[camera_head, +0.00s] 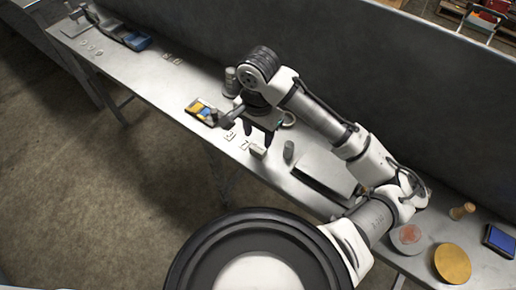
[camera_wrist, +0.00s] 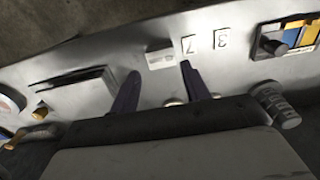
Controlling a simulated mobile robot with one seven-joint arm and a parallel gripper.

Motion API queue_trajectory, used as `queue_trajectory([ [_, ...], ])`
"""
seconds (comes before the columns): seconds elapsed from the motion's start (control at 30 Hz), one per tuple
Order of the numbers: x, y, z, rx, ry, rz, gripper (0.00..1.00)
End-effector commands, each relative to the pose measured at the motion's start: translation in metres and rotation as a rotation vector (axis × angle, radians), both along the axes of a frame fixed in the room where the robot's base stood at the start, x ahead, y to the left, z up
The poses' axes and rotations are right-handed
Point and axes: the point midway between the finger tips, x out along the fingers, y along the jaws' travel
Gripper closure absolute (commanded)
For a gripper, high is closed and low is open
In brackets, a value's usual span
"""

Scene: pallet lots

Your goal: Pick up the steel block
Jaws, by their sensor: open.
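A small pale grey block (camera_head: 257,151), which looks like the steel block, sits on the metal bench beside the number cards. It also shows in the wrist view (camera_wrist: 160,60), just beyond the fingertips and near the card with a 7. My gripper (camera_head: 260,137) is above the bench with its two dark fingers pointing down. In the wrist view the fingers (camera_wrist: 159,70) are spread apart with nothing between them. The block is not held. The gap in height between fingertips and block is hard to judge.
A grey cylinder (camera_head: 288,150) stands right of the block, with a large grey plate (camera_head: 325,172) beyond it. Number cards (camera_head: 229,135) and a tray of coloured pieces (camera_head: 201,109) lie to the left. A ridged cylinder (camera_head: 231,82) stands near the back wall.

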Motion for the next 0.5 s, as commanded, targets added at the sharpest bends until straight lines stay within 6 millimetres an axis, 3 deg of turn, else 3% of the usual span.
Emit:
queue_trajectory([
  [0.5, 0.002, -0.003, -0.05, -0.002, 0.0, -0.002, 0.54],
])
